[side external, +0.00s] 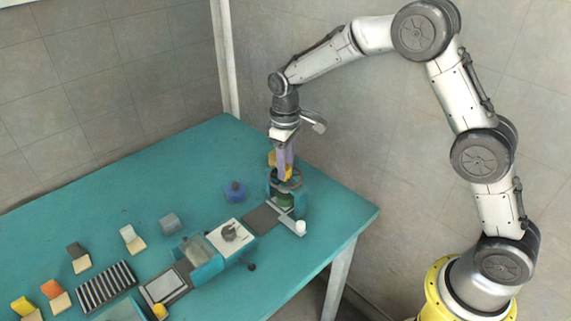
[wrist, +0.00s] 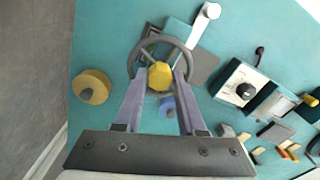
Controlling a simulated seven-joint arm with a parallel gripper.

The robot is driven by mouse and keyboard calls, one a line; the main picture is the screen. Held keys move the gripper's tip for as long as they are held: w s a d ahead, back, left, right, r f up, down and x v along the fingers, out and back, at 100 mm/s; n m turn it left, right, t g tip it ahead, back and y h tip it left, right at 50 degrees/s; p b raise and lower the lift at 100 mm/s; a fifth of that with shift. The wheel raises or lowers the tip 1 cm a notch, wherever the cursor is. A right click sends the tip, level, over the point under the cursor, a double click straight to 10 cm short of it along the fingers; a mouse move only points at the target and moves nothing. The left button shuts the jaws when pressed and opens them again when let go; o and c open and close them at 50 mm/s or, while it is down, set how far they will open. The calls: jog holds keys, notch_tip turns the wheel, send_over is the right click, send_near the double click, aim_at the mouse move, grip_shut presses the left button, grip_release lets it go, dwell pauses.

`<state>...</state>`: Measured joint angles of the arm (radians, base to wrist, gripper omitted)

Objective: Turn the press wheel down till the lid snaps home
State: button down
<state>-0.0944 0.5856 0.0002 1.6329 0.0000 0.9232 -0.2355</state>
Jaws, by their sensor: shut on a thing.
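The press wheel (side external: 289,180) is a dark grey ring on the teal press (side external: 303,195) near the table's far right corner. In the wrist view the wheel (wrist: 161,43) shows as a spoked ring with a yellow hub (wrist: 160,76). My gripper (side external: 284,172) points down onto the wheel from above. In the wrist view the two purple fingers of my gripper (wrist: 161,75) stand either side of the hub, shut on the wheel. A green round part (side external: 285,201) sits under the wheel. Whether it is the lid, and how it is seated, I cannot tell.
A lever with a white knob (side external: 300,227) sticks out in front of the press. A blue knobbed piece (side external: 235,190) stands left of it. A yellow round piece (wrist: 91,86) lies close by.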

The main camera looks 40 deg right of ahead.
jog(key=shift+m, duration=1.2)
jog(key=c, duration=0.5)
grip_release()
notch_tip(320, 180, up, 14)
